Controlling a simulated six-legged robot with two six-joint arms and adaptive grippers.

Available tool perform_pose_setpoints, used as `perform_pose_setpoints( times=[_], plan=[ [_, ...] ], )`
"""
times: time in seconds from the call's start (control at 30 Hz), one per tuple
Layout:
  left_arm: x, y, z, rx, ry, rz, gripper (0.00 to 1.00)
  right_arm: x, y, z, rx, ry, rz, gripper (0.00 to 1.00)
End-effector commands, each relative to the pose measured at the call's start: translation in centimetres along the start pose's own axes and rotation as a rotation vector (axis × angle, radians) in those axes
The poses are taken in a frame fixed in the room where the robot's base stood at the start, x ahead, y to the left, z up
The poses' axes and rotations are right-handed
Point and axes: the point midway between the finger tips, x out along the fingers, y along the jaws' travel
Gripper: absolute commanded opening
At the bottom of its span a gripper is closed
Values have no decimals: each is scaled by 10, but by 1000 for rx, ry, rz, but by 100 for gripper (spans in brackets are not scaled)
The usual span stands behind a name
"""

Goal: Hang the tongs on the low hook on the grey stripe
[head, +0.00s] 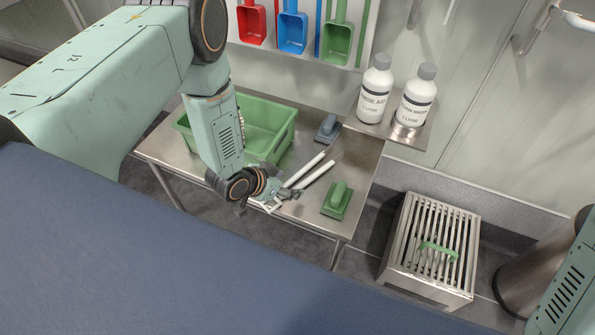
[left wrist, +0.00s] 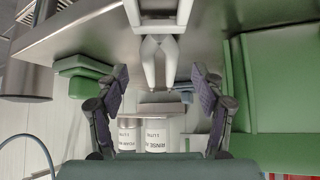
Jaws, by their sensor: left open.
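The white tongs (head: 309,171) lie on the steel table, with two long pale arms pointing up and right. In the left wrist view the tongs (left wrist: 158,48) show at the top middle, between the sides of my gripper. My left gripper (head: 274,198) is over the near end of the tongs, low above the table. Its dark fingers (left wrist: 160,105) are spread apart in the left wrist view, and nothing is clamped between them. I cannot make out a low hook on a grey stripe. My right gripper is not in view.
A green crate (head: 281,133) stands left of the tongs. A green brush (head: 337,201) and a grey-blue brush (head: 328,129) lie on the table (head: 360,165). Two white bottles (head: 375,92) stand on a wall shelf. A slatted steel box (head: 407,262) stands at right.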

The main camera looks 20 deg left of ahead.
Motion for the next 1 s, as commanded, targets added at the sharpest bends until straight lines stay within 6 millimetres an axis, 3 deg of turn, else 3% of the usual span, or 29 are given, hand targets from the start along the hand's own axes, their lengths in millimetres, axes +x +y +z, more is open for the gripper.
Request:
perform_pose_setpoints(
  times=[0.3, 0.73, 0.87, 1.0],
  plan=[
    [-43, 0, 44, -2, -2, -1, 68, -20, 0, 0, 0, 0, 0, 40],
    [-55, 2, 59, -3, -5, 1, 68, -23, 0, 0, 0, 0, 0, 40],
    [-68, 26, 71, -76, -96, 7, 68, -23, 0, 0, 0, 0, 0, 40],
    [-111, 70, 104, -228, -319, -14, 68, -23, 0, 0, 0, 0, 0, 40]
  ],
)
